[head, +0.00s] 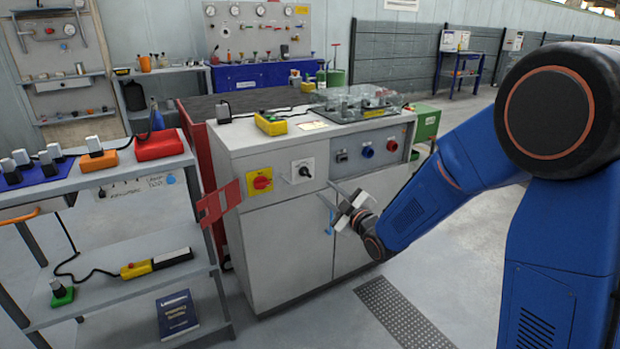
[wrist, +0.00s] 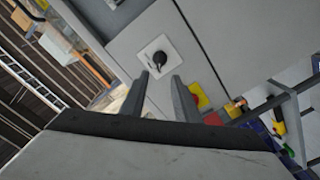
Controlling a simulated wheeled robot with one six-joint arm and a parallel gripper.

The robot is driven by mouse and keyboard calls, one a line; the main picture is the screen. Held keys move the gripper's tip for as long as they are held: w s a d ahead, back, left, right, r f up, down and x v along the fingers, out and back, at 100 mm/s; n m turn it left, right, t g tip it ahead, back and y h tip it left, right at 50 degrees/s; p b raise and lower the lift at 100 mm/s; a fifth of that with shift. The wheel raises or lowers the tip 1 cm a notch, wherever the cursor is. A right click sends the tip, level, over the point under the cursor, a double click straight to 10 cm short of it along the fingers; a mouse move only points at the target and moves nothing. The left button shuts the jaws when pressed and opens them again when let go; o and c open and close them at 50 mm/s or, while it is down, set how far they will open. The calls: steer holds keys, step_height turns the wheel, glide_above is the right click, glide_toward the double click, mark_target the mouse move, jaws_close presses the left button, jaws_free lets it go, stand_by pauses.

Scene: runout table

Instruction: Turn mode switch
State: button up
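The mode switch (head: 303,171), which I take to be the black rotary knob on a square white plate, is on the upper front of the grey cabinet (head: 285,235). In the wrist view the knob (wrist: 159,58) sits just beyond my fingertips, roughly centred between them. My gripper (head: 330,193) is in front of the cabinet, to the right of and below the knob in the head view. In the wrist view its two fingers (wrist: 159,76) are apart with nothing between them. The knob looks untouched.
A red knob on a yellow plate (head: 260,182) is left of the switch. A panel with blue and red buttons (head: 368,149) is to its right. A red flap (head: 218,203) sticks out at the cabinet's left edge. A shelf rack (head: 125,285) stands further left.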

mark_target(307, 174)
steer(key=x, duration=1.1)
steer(key=shift+w+a, duration=0.2)
steer(key=shift+w, duration=0.1)
jaws_close()
